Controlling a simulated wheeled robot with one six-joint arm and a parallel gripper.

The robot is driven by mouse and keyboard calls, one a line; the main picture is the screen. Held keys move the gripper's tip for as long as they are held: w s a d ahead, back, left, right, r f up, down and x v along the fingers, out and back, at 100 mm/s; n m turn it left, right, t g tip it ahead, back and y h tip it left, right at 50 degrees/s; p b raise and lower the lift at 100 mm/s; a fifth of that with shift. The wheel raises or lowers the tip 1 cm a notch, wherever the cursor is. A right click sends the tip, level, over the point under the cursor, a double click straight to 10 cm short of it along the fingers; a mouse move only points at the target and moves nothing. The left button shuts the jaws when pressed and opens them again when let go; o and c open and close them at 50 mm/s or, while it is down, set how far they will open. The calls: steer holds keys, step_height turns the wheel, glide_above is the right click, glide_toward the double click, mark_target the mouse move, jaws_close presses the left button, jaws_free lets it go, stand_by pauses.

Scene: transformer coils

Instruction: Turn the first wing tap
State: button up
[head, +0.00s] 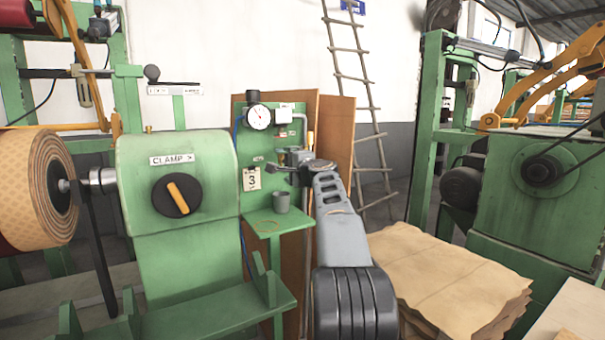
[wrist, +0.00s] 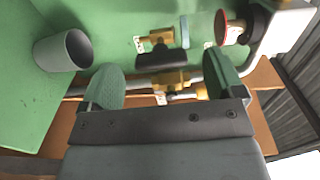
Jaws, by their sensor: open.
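A wing tap with a black handle (wrist: 163,57) and a brass body shows in the wrist view on the green panel, just beyond and between my fingertips. A white tag hangs beside it. My gripper (wrist: 168,62) is open, with one green-padded finger on each side of the picture. I see no contact between the fingers and the handle. In the head view my gripper (head: 288,171) is in front of the green panel (head: 270,132), and my arm hides part of the pipework there. A brass fitting (wrist: 168,81) on a pipe lies lower between the fingers.
A grey cup (head: 281,202) stands on the small green shelf; it also shows in the wrist view (wrist: 64,51). A red-rimmed round part (wrist: 229,28) is to the right of the tap. A gauge (head: 258,117) is above. Stacked brown sheets (head: 430,270) lie at right.

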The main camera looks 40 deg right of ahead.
steer(key=s+a+b, duration=0.1)
steer(key=s+b, duration=0.1)
steer(key=s, duration=0.9)
steer(key=shift+a, duration=0.25)
steer(key=s+a+f+n+g+y+p, duration=0.1)
steer(key=s+a+n+g+y+p, duration=0.25)
steer(key=a+p, duration=0.6)
steer(key=a+f+n+g+y+p, duration=0.15)
steer(key=a+n+g+p, duration=0.35)
steer(key=a, duration=0.7)
steer(key=s+a+f+n+g+h+p, duration=0.1)
steer(key=s+a+n+p, duration=0.3)
steer(key=s, duration=0.4)
steer(key=s+a+f+n+g+h+p, duration=0.1)
steer(key=s+a+f+n+g+p, duration=0.3)
steer(key=s+n+p, duration=0.3)
steer(key=shift+s+a+g+p, duration=0.15)
steer(key=shift+s+g+p, duration=0.2)
steer(key=shift+s+p, duration=0.45)
